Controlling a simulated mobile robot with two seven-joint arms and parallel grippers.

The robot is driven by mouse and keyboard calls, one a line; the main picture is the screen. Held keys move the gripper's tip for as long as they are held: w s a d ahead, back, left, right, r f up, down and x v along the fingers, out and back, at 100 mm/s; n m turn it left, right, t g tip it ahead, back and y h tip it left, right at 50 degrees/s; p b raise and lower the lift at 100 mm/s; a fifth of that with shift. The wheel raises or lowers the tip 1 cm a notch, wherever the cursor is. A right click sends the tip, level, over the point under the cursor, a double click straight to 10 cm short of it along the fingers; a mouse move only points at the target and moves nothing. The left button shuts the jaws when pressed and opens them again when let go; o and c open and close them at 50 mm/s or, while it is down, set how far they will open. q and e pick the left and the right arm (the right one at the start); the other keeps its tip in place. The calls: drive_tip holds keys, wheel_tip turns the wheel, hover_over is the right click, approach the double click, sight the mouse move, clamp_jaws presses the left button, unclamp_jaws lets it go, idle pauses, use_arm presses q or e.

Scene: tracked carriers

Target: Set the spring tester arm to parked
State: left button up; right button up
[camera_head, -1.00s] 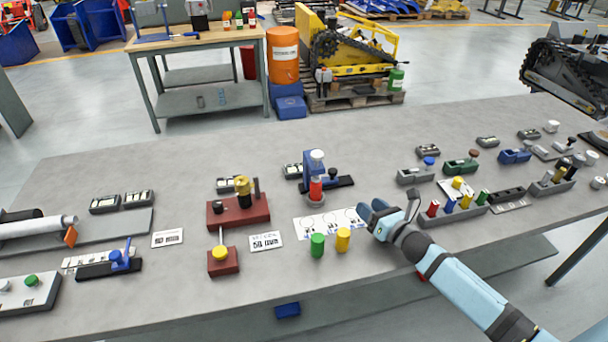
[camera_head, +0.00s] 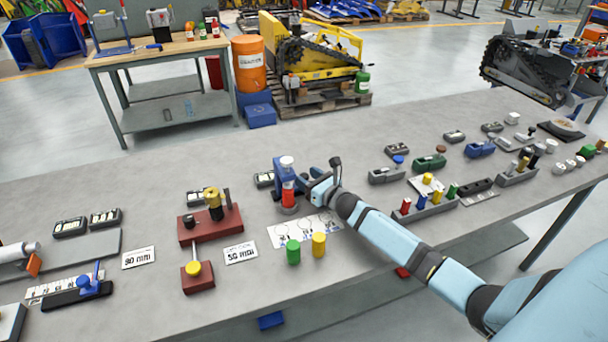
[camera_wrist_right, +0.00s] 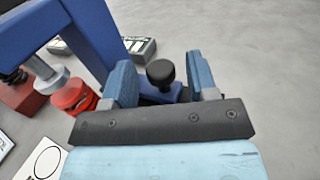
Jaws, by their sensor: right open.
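A blue upright fixture (camera_head: 279,178) with a white cap (camera_head: 287,162) and a red cylinder (camera_head: 288,196) stands mid-table; I take it to be the spring tester. In the right wrist view its blue frame (camera_wrist_right: 95,35) rises at the left, with the red cylinder (camera_wrist_right: 72,97) beneath. A black round knob (camera_wrist_right: 160,72) stands on a blue block at its right side. My right gripper (camera_head: 320,183) is just right of the fixture; in the wrist view its open fingers (camera_wrist_right: 160,85) straddle the knob, with gaps showing. The head view hides the knob. My left gripper is out of view.
A white card with circles (camera_head: 300,230), a green cylinder (camera_head: 293,252) and a yellow cylinder (camera_head: 318,244) lie in front. A dark red fixture (camera_head: 190,229) stands left. Racks with coloured pegs (camera_head: 432,207) are at the right. Bare table shows behind the fixture.

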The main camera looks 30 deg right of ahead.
drive_tip(key=shift+w+a, duration=0.15)
drive_tip(key=shift+w, duration=0.7)
drive_tip(key=shift+c, duration=0.2)
